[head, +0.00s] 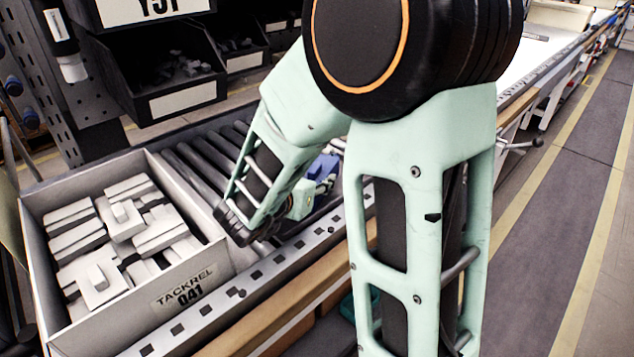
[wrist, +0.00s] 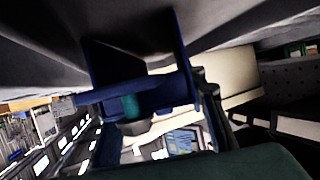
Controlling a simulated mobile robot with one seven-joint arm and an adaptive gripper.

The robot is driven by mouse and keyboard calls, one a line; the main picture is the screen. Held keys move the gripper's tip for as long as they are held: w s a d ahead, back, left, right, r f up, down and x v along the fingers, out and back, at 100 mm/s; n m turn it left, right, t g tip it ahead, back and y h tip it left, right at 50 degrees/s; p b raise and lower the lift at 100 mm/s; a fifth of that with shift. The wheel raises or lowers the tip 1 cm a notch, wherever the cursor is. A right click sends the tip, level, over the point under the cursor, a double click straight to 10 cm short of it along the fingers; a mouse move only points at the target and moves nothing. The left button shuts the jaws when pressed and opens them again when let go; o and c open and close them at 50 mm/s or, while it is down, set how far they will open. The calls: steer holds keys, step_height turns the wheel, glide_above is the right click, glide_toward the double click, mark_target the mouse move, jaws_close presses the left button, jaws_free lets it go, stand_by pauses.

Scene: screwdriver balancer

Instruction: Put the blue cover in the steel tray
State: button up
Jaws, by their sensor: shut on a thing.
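The blue cover (wrist: 140,92) fills the upper middle of the wrist view, close to the camera, and looks tilted. My gripper (wrist: 170,105) is shut on it; a dark finger shows along its right side. In the head view a piece of blue (head: 322,170), probably the cover, shows behind my arm above the roller conveyor. My fingers are hidden there by the arm. I cannot pick out the steel tray for certain; a pale container with blue items (wrist: 180,142) shows below the cover in the wrist view.
A grey box (head: 168,272) marked TACKREL 041, full of pale parts, stands at the left on the conveyor (head: 195,160). Black bins (head: 155,75) hang above its far side. A metal rail with square holes (head: 260,285) runs along the near edge. An aisle (head: 570,200) is clear at right.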

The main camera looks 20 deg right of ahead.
mark_target(310, 178)
steer(key=shift+r, duration=0.1)
steer(key=shift+f, duration=0.2)
steer(key=o, duration=1.3)
steer(key=shift+s+a+r+p, duration=0.15)
steer(key=shift+a+r+p, duration=0.15)
steer(key=shift+r, duration=0.1)
steer(key=p+v, duration=0.2)
steer(key=v, duration=0.3)
steer(key=shift+s+a+r, duration=0.1)
steer(key=shift+s+a, duration=0.05)
steer(key=shift+s, duration=0.1)
steer(key=shift+s+a+r, duration=0.15)
steer(key=shift+s+a, duration=0.3)
steer(key=shift+s, duration=0.05)
